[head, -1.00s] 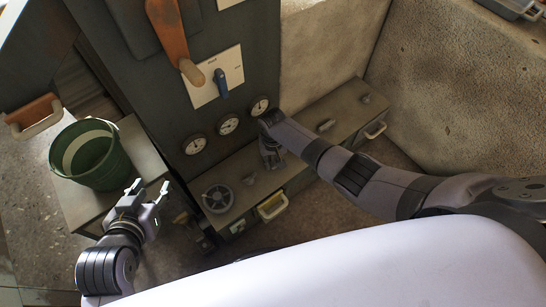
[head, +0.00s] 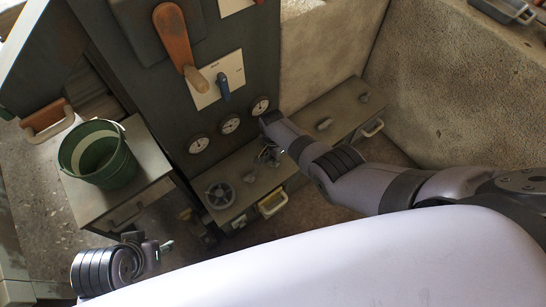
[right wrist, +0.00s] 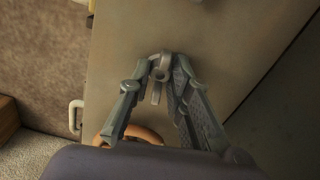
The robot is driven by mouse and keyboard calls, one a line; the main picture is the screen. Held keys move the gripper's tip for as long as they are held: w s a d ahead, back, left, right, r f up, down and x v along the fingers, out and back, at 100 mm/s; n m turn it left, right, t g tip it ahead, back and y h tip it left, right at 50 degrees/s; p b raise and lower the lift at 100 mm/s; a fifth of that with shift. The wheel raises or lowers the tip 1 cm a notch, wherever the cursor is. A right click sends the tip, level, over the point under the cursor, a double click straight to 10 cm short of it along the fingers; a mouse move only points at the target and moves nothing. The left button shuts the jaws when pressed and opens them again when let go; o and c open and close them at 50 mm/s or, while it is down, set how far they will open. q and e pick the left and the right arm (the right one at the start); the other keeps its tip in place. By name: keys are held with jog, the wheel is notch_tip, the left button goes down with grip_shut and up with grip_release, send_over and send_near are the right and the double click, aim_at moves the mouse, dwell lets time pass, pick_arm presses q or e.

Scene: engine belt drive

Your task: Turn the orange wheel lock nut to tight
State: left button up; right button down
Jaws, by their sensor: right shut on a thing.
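My right gripper (head: 268,156) is low over the bench top below the gauges. In the right wrist view its fingers (right wrist: 158,68) are closed around a small grey piece (right wrist: 156,92), which looks like the lock nut; the fingers hide part of it. A curved orange part (right wrist: 144,133), seemingly the orange wheel, shows partly behind the gripper. I cannot make it out in the head view. My left gripper (head: 158,246) is at the lower left of the head view, foreshortened and empty as far as I can see.
A grey spoked wheel (head: 219,195) sits on the bench top (head: 291,160), left of my right gripper. A green bucket (head: 117,168) stands on a cabinet at left.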

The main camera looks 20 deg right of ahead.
jog(key=shift+m, duration=0.6)
jog(key=c, duration=1.5)
grip_release()
jog(key=shift+o, duration=0.2)
jog(key=shift+r, duration=0.15)
notch_tip(320, 180, up, 12)
